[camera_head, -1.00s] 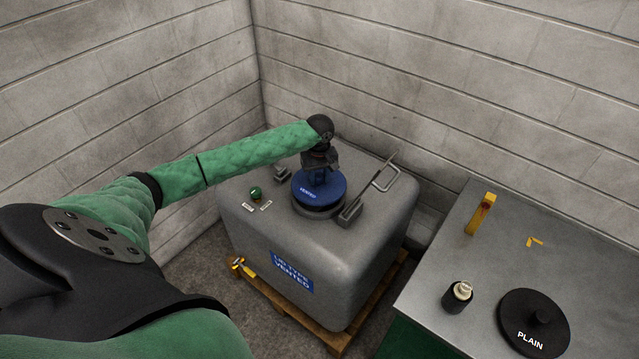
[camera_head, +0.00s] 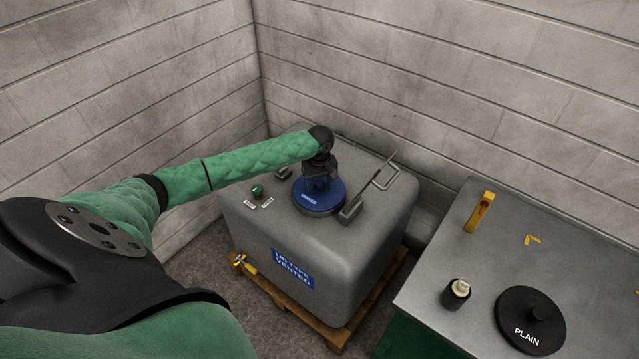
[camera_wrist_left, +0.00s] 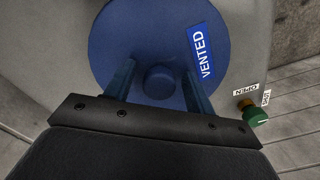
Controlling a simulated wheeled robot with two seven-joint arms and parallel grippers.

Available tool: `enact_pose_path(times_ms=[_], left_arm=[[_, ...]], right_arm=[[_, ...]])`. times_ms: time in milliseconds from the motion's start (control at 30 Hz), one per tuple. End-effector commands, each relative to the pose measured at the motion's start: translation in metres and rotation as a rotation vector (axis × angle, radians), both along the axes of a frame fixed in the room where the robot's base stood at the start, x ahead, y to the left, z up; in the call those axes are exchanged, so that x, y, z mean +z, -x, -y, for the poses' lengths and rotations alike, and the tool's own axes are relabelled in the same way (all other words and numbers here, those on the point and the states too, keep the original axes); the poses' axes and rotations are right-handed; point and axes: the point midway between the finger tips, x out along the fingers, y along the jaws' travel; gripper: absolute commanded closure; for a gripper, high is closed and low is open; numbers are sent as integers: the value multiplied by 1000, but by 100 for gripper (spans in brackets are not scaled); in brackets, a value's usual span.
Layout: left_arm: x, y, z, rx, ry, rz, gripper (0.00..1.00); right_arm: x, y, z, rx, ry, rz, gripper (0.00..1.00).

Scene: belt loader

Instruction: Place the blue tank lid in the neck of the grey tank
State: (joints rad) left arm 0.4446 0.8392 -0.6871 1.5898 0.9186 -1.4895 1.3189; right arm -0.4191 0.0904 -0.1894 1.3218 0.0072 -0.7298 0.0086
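The blue tank lid (camera_head: 333,200), marked VENTED, lies on the neck on top of the grey tank (camera_head: 345,262). It looks level and covers the neck opening; I cannot tell how deep it sits. My left gripper (camera_head: 319,186) is above the lid from behind. In the left wrist view, its two fingers (camera_wrist_left: 158,75) stand on either side of the lid's round blue knob (camera_wrist_left: 158,83), with a visible gap on both sides. It looks open around the knob. My right gripper is not in view.
A bracket with a handle (camera_head: 386,180) rises beside the lid's right edge. A green knob (camera_head: 257,190) sits left of the neck. Walls stand close behind.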

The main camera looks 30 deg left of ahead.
Motion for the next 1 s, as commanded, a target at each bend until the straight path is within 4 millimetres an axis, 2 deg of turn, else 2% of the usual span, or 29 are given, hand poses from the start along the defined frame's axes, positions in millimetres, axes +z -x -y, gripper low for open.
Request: enact_pose_path(times_ms=[233,367,467,800,1000], left_arm=[[2,0,0,0,0,1,46],[14,0,-1,1,-1,1,46],[31,-1,-1,0,-1,2,46],[95,-1,0,0,1,2,46],[117,-1,0,-1,1,1,46]], right_arm=[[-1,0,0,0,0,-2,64],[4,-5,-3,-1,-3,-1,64],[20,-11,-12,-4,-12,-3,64],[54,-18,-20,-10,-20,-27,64],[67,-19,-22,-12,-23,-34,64]])
